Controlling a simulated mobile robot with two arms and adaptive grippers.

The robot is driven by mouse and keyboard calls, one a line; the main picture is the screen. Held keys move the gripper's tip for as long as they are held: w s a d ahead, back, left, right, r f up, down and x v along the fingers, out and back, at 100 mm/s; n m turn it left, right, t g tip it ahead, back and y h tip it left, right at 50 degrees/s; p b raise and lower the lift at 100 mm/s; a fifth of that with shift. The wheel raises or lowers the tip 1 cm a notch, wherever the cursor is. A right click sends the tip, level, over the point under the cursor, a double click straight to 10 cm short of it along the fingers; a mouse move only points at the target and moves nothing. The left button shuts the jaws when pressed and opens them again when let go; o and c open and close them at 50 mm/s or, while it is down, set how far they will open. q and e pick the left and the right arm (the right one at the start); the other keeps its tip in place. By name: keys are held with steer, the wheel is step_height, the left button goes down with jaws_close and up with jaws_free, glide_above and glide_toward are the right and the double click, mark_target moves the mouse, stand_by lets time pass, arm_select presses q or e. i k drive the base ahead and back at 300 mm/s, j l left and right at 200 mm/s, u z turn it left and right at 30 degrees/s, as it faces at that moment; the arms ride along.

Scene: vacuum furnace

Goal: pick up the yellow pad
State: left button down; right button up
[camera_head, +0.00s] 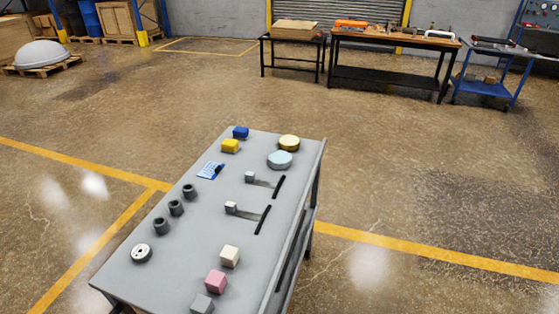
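Two yellow things rest at the far end of a grey table. One is a pale yellow round pad (289,142), lying flat near the far right corner. The other is a brighter yellow block (230,146) to its left. A light blue round pad (280,159) lies just in front of the yellow round pad, and I cannot tell whether they touch. A dark blue block (240,132) sits behind the yellow block. Neither of my grippers shows in this view.
The grey table (185,248) also bears two slots with small levers, several dark cylinders (176,207), a wheel-like disc (141,253), and white, pink (216,281) and grey blocks. Floor is clear around it. Workbenches (385,80) and a blue cart (490,88) stand behind.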

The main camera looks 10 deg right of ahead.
mark_target(231, 146)
steer(key=l+z, duration=0.1)
steer(key=z, duration=0.4)
steer(key=l+z, duration=0.1)
steer(key=z, duration=0.4)
steer(key=i+z, duration=0.1)
steer(key=z, duration=0.4)
steer(key=i+l+z, duration=0.1)
steer(key=z, duration=0.9)
steer(key=i+j+u, duration=0.15)
steer(key=i+u, duration=0.3)
steer(key=i+l+u, duration=0.1)
steer(key=i+u, duration=0.35)
steer(key=i, duration=0.2)
steer(key=i+l+u, duration=0.25)
steer(key=i+u, duration=0.25)
steer(key=i, duration=0.05)
